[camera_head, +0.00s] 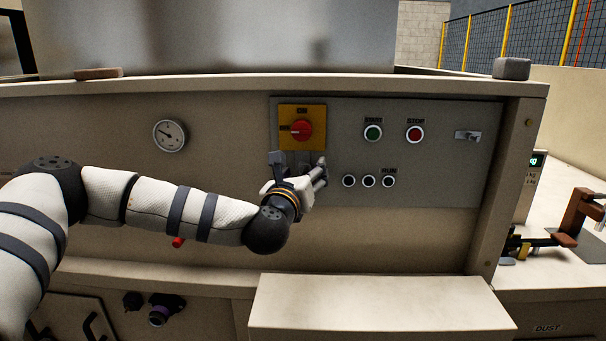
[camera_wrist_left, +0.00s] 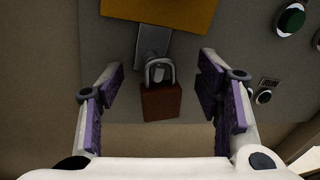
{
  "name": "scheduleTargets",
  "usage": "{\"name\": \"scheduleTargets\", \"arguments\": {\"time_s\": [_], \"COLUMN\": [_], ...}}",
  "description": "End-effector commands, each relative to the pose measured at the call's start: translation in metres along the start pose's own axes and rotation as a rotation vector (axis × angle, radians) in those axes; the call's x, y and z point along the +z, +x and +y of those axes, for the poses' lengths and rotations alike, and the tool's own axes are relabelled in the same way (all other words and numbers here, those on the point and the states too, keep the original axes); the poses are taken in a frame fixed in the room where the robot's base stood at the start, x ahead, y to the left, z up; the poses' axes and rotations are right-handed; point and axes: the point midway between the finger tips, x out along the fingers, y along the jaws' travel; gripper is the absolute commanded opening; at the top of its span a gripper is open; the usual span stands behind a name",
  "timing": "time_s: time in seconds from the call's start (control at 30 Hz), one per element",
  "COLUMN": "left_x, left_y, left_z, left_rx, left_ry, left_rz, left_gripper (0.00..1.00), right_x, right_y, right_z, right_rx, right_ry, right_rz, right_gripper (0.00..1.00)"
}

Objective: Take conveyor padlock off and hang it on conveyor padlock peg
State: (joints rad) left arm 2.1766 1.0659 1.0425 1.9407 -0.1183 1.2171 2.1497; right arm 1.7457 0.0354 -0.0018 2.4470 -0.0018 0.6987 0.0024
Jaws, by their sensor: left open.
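The padlock (camera_wrist_left: 160,102) has a red-brown body and a grey metal shackle. In the left wrist view it hangs from a grey metal tab (camera_wrist_left: 152,42) below a yellow plate (camera_wrist_left: 165,10). My left gripper (camera_wrist_left: 161,72) is open, with one purple-padded finger on each side of the padlock, apart from it. In the head view my left gripper (camera_head: 300,170) is just below the red rotary switch (camera_head: 301,129) on its yellow plate; the padlock cannot be made out there. A small metal bracket (camera_head: 467,135), possibly the peg, is at the panel's upper right. My right gripper is not in view.
The grey panel (camera_head: 440,178) also carries a green START button (camera_head: 373,133), a red STOP button (camera_head: 414,133) and several dark buttons (camera_head: 368,181). A pale box-like ledge (camera_head: 380,300) juts out below. The panel face between gripper and bracket is free except for the buttons.

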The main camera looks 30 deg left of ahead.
Motion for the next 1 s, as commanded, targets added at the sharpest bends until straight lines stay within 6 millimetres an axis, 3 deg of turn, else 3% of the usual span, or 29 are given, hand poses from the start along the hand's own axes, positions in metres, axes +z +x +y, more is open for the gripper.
{"name": "scheduleTargets", "arguments": {"time_s": [0.2,0.47,0.5,0.53,0.67,1.0], "left_x": [0.000,0.000,0.000,0.000,0.000,0.012], "left_y": [0.001,0.000,0.000,0.000,0.000,0.000], "left_z": [0.000,0.000,0.000,0.000,0.000,-0.003], "left_rx": [0.000,0.000,0.000,0.000,0.000,0.001], "left_ry": [0.000,0.001,0.001,0.001,0.001,0.000], "left_rz": [0.001,0.001,0.001,0.001,0.001,-0.004], "left_gripper": [0.59,0.03,0.01,0.27,0.00,0.00], "right_x": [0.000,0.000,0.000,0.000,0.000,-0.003], "right_y": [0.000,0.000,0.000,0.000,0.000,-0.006], "right_z": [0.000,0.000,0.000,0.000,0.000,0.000], "right_rx": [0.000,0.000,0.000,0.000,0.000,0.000], "right_ry": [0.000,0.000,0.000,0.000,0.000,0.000], "right_rz": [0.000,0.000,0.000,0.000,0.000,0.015], "right_gripper": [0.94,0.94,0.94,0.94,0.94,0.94]}}
